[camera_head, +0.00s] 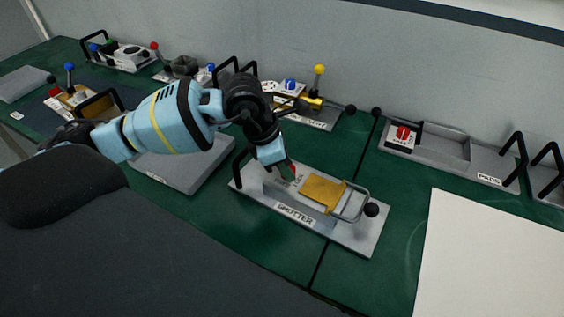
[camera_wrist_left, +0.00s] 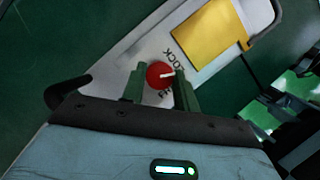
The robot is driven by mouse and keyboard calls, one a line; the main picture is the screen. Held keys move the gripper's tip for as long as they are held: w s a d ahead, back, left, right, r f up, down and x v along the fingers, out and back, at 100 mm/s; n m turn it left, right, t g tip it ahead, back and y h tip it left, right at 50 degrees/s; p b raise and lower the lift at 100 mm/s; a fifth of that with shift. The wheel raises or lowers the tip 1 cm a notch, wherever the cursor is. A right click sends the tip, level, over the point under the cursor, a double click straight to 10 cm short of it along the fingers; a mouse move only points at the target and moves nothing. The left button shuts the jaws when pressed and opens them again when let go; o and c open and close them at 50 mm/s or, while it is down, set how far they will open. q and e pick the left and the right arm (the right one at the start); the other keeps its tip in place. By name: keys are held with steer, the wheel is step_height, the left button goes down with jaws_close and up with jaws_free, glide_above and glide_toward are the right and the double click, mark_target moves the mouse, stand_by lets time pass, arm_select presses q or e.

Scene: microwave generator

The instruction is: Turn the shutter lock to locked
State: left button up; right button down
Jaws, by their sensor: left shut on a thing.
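The shutter panel (camera_head: 272,207) is a grey plate labelled "SHUTTER" on the green table, with a yellow shutter plate (camera_head: 323,192) and a wire handle with a black knob (camera_head: 371,209). The red lock knob (camera_wrist_left: 160,74) has a white pointer line and sits beside the word "LOCK" in the left wrist view. My left gripper (camera_wrist_left: 160,88) is shut on the red knob, one finger on each side of it. In the head view my left gripper (camera_head: 285,172) reaches down over the panel's left part and mostly hides the knob. My right gripper is not in view.
A black handle (camera_head: 238,168) stands at the panel's left end. Panels with coloured knobs and levers line the wall, including one with a red switch (camera_head: 403,135). A white sheet (camera_head: 490,265) lies at the right. Green table is bare before the shutter panel.

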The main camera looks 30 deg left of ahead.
arm_select(q)
steer(key=n, duration=0.1)
steer(key=n+p, duration=0.1)
steer(key=shift+d+r+n+t+y, duration=0.1)
steer(key=shift+r+n+t+y, duration=0.2)
steer(key=shift+t+y, duration=0.1)
steer(key=shift+f+n+y+p, duration=0.15)
steer(key=shift+n+y+p, duration=0.15)
steer(key=shift+n, duration=0.6)
steer(key=shift+s+n+t, duration=0.1)
steer(key=shift+n+t, duration=0.2)
steer(key=shift+n, duration=0.2)
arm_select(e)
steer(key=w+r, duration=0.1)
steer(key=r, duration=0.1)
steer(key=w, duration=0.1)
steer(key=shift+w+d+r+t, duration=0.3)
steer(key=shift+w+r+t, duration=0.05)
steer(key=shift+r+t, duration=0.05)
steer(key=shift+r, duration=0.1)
arm_select(q)
steer(key=o, duration=1)
steer(key=shift+f, duration=0.1)
steer(key=shift+s+r, duration=0.15)
steer(key=shift+r, duration=0.35)
steer(key=v, duration=0.7)
steer(key=shift+d, duration=0.1)
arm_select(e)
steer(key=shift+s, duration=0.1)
